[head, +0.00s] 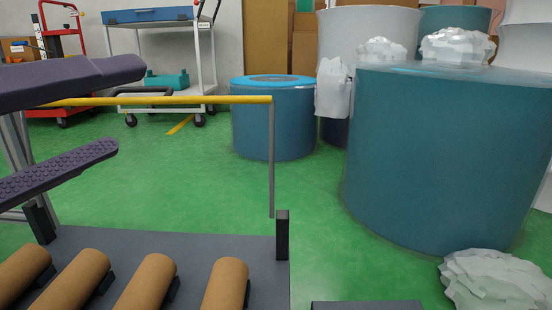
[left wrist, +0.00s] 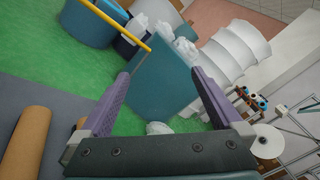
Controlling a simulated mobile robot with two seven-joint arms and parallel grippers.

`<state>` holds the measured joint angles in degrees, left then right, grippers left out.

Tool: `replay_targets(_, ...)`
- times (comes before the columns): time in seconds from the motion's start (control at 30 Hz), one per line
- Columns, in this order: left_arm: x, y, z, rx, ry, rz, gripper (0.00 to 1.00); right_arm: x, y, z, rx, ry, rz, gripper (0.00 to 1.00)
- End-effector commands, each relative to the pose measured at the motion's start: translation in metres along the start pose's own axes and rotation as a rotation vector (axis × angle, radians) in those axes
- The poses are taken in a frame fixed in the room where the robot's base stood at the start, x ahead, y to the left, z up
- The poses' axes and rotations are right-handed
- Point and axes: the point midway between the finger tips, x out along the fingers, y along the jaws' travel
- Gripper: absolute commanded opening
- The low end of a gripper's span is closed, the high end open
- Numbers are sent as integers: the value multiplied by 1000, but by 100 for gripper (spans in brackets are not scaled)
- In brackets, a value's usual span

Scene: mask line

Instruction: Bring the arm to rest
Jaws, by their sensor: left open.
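My left gripper (head: 131,105) comes in from the left edge in the head view. Its two purple fingers are wide apart with nothing between them. The lower finger shows a studded inner pad. A yellow rail (head: 200,100) runs across behind the gap between the fingers. In the left wrist view my left gripper (left wrist: 161,75) also shows open and empty, with a teal drum and the floor beyond it. My right gripper is in neither view.
Several brown rolls (head: 228,283) lie on a dark grey platform (head: 190,245) below. A grey post (head: 272,160) stands at the rail's right end. Large teal drums (head: 445,160) and white bundles (head: 490,280) stand right. Green floor (head: 190,190) is open beyond.

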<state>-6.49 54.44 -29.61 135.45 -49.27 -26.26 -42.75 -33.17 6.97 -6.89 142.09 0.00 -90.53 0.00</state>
Motion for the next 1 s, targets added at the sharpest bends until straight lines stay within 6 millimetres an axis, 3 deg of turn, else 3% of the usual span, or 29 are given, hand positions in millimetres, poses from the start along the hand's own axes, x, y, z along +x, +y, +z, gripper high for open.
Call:
replay_targets(0.03,-11,36,14,-200,-82,161,100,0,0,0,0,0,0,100)
replay_targets(0.1,-35,85,26,-451,-210,375,100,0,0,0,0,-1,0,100)
replay_targets(0.2,-77,137,27,-706,-373,624,100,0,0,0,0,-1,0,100)
replay_targets(0.3,-120,171,20,-874,-516,825,100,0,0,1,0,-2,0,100)
replay_targets(0.4,-161,192,11,-991,-647,999,100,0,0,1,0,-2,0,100)
replay_targets(0.6,-236,208,-13,-1143,-885,1286,100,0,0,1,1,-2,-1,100)
replay_targets(1.0,-221,181,-104,-1609,-944,1334,100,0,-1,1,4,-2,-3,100)
